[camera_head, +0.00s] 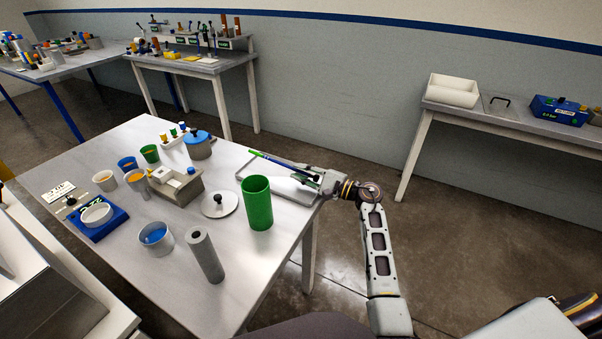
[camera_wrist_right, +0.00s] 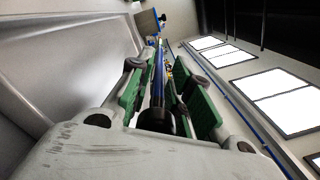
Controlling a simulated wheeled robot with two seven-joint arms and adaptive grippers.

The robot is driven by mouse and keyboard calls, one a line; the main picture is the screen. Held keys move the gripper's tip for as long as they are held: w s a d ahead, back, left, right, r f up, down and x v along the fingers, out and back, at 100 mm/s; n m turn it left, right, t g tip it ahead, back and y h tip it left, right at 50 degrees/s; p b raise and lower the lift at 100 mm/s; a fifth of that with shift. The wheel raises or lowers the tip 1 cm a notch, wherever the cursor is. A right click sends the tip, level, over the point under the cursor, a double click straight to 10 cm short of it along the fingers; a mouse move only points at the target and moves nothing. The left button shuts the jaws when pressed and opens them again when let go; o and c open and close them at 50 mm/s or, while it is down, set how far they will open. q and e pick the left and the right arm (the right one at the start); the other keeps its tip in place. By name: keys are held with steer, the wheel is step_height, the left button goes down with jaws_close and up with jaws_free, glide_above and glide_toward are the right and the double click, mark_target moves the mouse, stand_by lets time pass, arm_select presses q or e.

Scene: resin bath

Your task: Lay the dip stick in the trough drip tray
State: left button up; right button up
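The dip stick (camera_head: 269,159) is a thin rod with a bright green far end and a dark blue shaft. It slants over the back of the shallow grey drip tray (camera_head: 241,176); whether it touches the tray I cannot tell. My right gripper (camera_head: 318,181) is at the tray's right end, around the stick's near end. In the right wrist view the blue shaft (camera_wrist_right: 159,75) and its black end lie between the green-padded fingers (camera_wrist_right: 163,88), which appear closed on it. My left gripper is not in view.
A tall green cup (camera_head: 257,204) stands in front of the tray. A round lid (camera_head: 219,204), a grey cylinder (camera_head: 205,257) and a grey block (camera_head: 177,188) stand to the left. Several small cups fill the table's left part. Its near right part is clear.

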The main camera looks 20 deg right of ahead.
mark_target(318, 179)
steer(key=shift+h, duration=0.3)
steer(key=v, duration=0.2)
steer(key=f+v, duration=0.1)
steer(key=v, duration=0.4)
steer(key=shift+d+f, duration=0.15)
steer(key=shift+f, duration=0.2)
steer(key=shift+s+d+r, duration=0.35)
steer(key=shift+s+d, duration=0.05)
steer(key=shift+w+a+r, duration=0.1)
steer(key=shift+a+r, duration=0.05)
steer(key=shift+r, duration=0.15)
steer(key=shift+r, duration=0.1)
